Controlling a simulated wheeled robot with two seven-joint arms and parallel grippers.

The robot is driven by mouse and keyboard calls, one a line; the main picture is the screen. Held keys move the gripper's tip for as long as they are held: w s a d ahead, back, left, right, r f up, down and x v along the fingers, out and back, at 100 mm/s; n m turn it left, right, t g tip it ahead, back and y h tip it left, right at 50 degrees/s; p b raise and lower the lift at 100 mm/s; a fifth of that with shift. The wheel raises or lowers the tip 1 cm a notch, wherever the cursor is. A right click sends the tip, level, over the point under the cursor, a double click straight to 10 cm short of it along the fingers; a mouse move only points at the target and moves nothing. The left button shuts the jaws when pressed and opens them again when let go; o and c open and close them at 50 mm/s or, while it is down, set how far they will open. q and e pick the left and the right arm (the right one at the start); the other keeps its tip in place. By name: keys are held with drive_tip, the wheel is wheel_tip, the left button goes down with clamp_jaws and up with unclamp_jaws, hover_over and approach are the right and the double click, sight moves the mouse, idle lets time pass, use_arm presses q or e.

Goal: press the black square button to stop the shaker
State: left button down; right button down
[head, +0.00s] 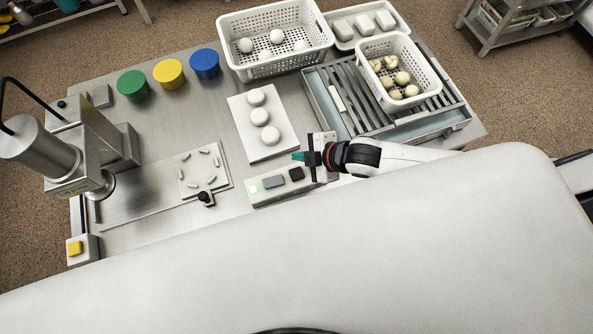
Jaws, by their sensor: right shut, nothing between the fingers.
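The black square button (296,174) sits at the right end of a pale control box (262,199) near the table's front edge. A slatted metal unit (322,101), possibly the shaker, carries a white perforated basket (419,60) with several pale round pieces. My left gripper is not in view.
A white board (243,145) with three white balls lies behind the control box. A larger perforated basket (281,66) and green (133,86), yellow (168,74) and blue (204,64) round pieces stand further back. A metal machine (90,140) is at left.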

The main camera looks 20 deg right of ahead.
drive_tip(key=b, duration=0.7)
hover_over(301, 175)
wheel_tip(301, 175, down, 7)
drive_tip(key=shift+a+r, duration=0.1)
drive_tip(key=shift+r, duration=0.05)
drive_tip(key=shift+f+b, duration=0.5)
drive_tip(key=shift+f, duration=0.55)
idle(0.6)
drive_tip(key=shift+f, duration=0.35)
drive_tip(key=shift+s+f+b, duration=0.1)
drive_tip(key=shift+f+b, duration=0.25)
drive_tip(key=shift+f, duration=0.2)
idle(0.6)
drive_tip(key=shift+r, duration=0.15)
drive_tip(key=shift+r+p, duration=0.85)
drive_tip(key=shift+p, duration=0.25)
